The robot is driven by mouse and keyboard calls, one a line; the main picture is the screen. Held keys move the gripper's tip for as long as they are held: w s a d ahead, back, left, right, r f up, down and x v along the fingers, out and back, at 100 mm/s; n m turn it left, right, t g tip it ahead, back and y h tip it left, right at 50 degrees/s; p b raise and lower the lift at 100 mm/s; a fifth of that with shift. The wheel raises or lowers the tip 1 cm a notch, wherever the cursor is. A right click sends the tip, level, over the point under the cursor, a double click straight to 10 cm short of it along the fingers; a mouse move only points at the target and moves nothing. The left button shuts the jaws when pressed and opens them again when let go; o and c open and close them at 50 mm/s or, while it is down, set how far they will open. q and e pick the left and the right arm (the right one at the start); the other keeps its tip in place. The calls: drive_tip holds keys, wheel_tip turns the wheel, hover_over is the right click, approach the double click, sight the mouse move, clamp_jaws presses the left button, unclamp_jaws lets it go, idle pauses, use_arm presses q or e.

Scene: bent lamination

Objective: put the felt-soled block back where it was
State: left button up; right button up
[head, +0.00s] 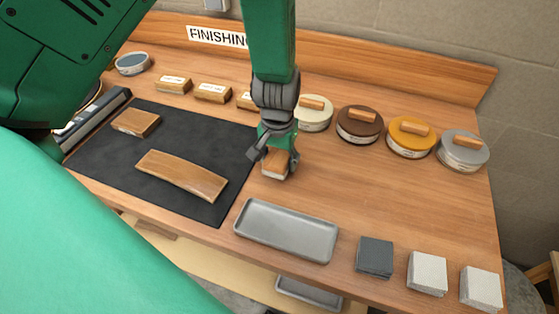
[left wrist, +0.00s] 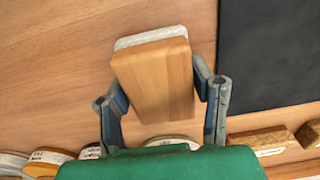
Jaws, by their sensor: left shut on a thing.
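My left gripper (head: 275,157) is shut on a wooden block with a pale sole, the felt-soled block (head: 276,170). It is just right of the dark mat (head: 215,165), over the bare bench top. In the left wrist view the block (left wrist: 155,80) sits between the two fingers of the gripper (left wrist: 160,92), with its white sole edge showing at the far end. I cannot tell whether the sole touches the bench. Another wooden block (head: 136,122) lies on the mat near a curved wooden piece (head: 181,176). My right gripper is not in view.
Labelled blocks (head: 174,85) and several round tins (head: 360,124) line the back. A grey tray (head: 285,231) lies in front of the held block. A dark pad stack (head: 375,258) and pale stacks (head: 428,273) stand at front right. Bench between tins and tray is clear.

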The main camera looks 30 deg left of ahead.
sight(279, 157)
use_arm(q)
drive_tip(key=shift+d+f, duration=0.2)
drive_tip(key=shift+f, duration=0.2)
drive_tip(key=shift+f, duration=0.1)
drive_tip(key=shift+s+f, duration=0.15)
drive_tip(key=shift+f, duration=0.05)
drive_tip(key=o, duration=1.5)
drive_tip(key=shift+c, duration=0.2)
drive_tip(key=shift+f, duration=0.1)
drive_tip(key=shift+a, duration=0.1)
drive_tip(key=shift+w+r, duration=0.25)
drive_tip(key=shift+r, duration=0.4)
drive_tip(key=r, duration=1.1)
drive_tip(key=shift+s+r, duration=0.3)
drive_tip(key=shift+s, duration=0.1)
